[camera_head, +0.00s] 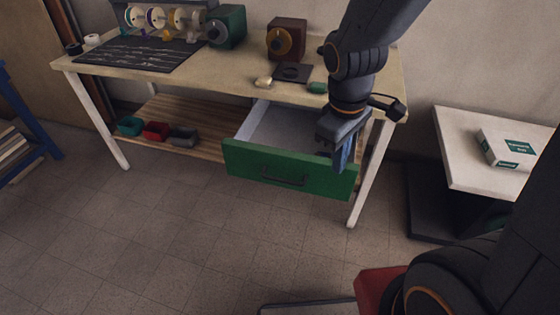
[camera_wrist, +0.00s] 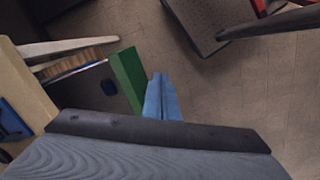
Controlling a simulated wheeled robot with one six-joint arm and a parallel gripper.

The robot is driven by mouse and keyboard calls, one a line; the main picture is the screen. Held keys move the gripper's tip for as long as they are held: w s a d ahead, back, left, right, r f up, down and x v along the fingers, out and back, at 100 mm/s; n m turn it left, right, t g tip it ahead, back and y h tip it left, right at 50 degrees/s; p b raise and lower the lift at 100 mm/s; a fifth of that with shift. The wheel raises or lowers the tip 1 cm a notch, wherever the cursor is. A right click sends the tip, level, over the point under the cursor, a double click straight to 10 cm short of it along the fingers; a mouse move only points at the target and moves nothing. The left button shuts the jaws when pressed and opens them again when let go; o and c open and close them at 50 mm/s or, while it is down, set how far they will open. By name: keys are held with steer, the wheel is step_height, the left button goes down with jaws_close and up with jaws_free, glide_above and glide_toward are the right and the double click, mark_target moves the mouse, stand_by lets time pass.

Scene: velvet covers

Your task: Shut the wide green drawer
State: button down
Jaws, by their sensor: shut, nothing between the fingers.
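The wide green drawer (camera_head: 262,168) hangs under the workbench and is pulled out, with its pale grey inside showing from above. A dark bar handle (camera_head: 284,181) is on its front. In the wrist view the green front (camera_wrist: 128,78) shows as a slanted panel. My gripper (camera_head: 341,160) points down at the right end of the drawer front and hides part of it. Its blue fingers (camera_wrist: 162,98) are shut with nothing between them. They are close beside the outer face of the green front; I cannot tell whether they touch it.
The workbench (camera_head: 215,78) carries a dark mat, spools and two boxy devices. Small bins (camera_head: 156,131) sit on its lower shelf. A white side table (camera_head: 460,150) with a box (camera_head: 508,147) stands at right. The tiled floor (camera_head: 170,235) before the drawer is clear.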

mark_target(273, 164)
steer(key=w+a+f+n+t+p, duration=0.1)
steer(key=w+a+f+n, duration=0.15)
steer(key=a+n, duration=0.75)
steer(key=w+a+f+n+t+p, duration=0.15)
steer(key=w+a+n, duration=0.4)
steer(key=n, duration=0.75)
steer(key=shift+g, duration=0.25)
steer(key=x, duration=0.3)
steer(key=w+b+x, duration=0.1)
steer(key=x, duration=0.3)
steer(key=b+x, duration=0.1)
steer(key=x, duration=0.2)
steer(key=shift+w+f, duration=0.15)
steer(key=shift+w, duration=0.2)
steer(key=shift+w+d, duration=0.15)
steer(key=shift+w, duration=0.3)
steer(key=shift+w+p, duration=0.1)
steer(key=shift+p, duration=0.25)
